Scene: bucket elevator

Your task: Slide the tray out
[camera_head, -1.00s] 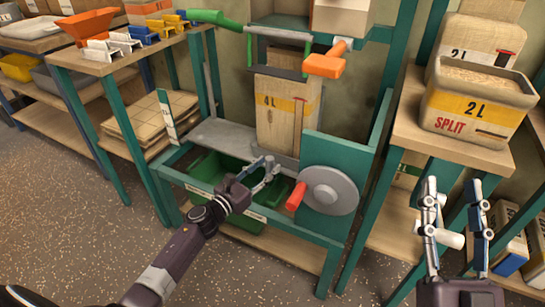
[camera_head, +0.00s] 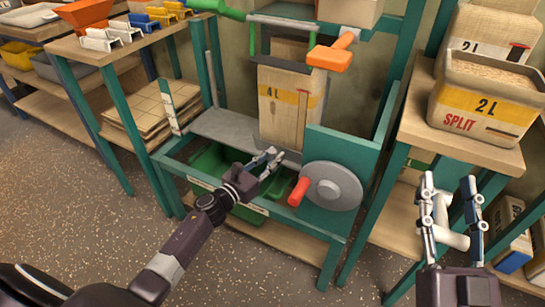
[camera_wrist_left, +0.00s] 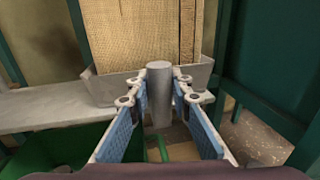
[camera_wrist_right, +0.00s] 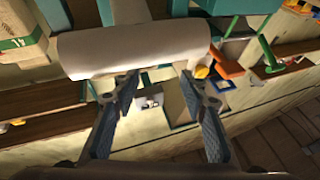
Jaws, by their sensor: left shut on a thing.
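A grey tray (camera_wrist_left: 100,88) with raised lips shows in the left wrist view, under the base of a tall wooden 4 L box (camera_head: 280,110). A grey upright round handle (camera_wrist_left: 159,95) stands at the tray's front. My left gripper (camera_head: 268,160) is shut on this handle, with one finger on each side in the left wrist view (camera_wrist_left: 159,110). The tray is mostly hidden in the head view. My right gripper (camera_head: 448,185) is open at the right. A pale cylinder (camera_wrist_right: 135,48) lies beyond its fingertips in the right wrist view.
A green frame surrounds the box. A grey wheel (camera_head: 332,187) with a red knob stands right of my left gripper. A green bin (camera_head: 210,165) sits below the grey shelf. Side tables carry a 2 L split box (camera_head: 485,100) and an orange funnel (camera_head: 85,12).

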